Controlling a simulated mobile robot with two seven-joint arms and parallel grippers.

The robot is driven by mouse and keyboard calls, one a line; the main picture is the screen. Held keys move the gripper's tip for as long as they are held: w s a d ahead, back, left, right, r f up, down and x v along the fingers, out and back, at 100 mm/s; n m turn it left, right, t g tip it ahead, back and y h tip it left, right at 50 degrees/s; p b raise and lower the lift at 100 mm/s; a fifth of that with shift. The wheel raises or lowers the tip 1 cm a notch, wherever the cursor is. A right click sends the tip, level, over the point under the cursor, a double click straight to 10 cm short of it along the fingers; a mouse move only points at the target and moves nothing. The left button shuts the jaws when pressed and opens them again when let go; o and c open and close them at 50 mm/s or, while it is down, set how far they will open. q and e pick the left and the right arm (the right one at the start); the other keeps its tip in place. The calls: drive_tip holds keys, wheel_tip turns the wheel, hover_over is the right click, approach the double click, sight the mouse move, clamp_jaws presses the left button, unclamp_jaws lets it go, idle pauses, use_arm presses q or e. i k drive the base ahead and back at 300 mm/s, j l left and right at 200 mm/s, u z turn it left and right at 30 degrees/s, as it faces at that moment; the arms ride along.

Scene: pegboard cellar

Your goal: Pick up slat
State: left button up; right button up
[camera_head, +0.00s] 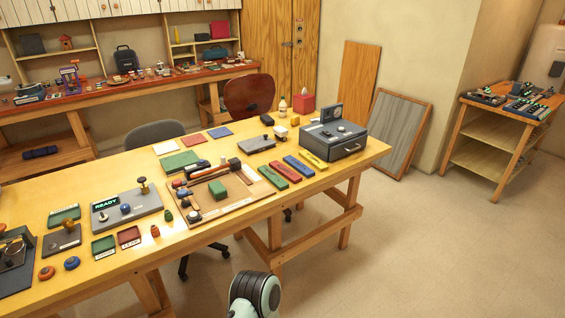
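Several flat coloured bars that look like slats lie side by side on the wooden table (318,183), near its right end. They are a green slat (272,179), a red slat (285,171), a blue slat (298,166) and a yellow slat (313,160). Which one the task means cannot be told. Neither of my grippers is in view; only a rounded grey-green part of my arm shows at the bottom edge, in front of the table.
A dark grey box (333,140) with a handle stands just behind the slats. A grey panel with a READY sign (105,202) and small coloured knobs fill the table's left. Chairs (248,96) stand behind the table. The floor (430,245) at right is clear.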

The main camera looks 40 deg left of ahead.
sight(282, 168)
drive_tip(key=i+u, duration=0.3)
drive_tip(key=u, duration=0.15)
drive_tip(key=i+u, duration=0.45)
drive_tip(key=i+l+u, duration=0.2)
drive_tip(key=u, duration=0.25)
drive_tip(key=i+l+u, duration=0.1)
drive_tip(key=i+u, duration=0.15)
drive_tip(key=u, duration=0.15)
drive_tip(key=i+l+u, duration=0.2)
drive_tip(key=u, duration=0.2)
drive_tip(key=i+l+u, duration=0.2)
drive_tip(key=u, duration=0.2)
